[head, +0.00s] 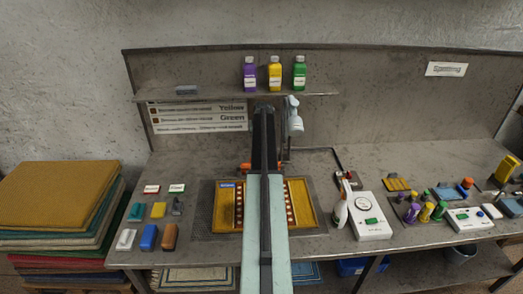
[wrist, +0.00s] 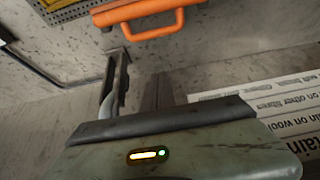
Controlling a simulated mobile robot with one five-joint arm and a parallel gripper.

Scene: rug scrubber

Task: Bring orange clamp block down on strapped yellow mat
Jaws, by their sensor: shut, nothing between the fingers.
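The yellow mat (head: 302,205) lies in a tray on the bench, with rows of pale studs along dark strips on both sides of my arm. My arm hides its middle. The orange clamp block (head: 245,167) is at the mat's back edge, mostly hidden behind my arm in the head view. In the wrist view the orange clamp block (wrist: 140,12) shows at the top with its loop handle. My gripper (head: 264,108) is beyond the clamp, near the back panel, shut and empty. It is apart from the handle.
A white spray head (head: 293,114) stands just right of my gripper. A shelf (head: 220,96) with purple, yellow and green bottles is behind. A white dial box (head: 369,215) and white spray bottle (head: 341,206) stand right of the mat. Coloured brushes (head: 149,237) lie left.

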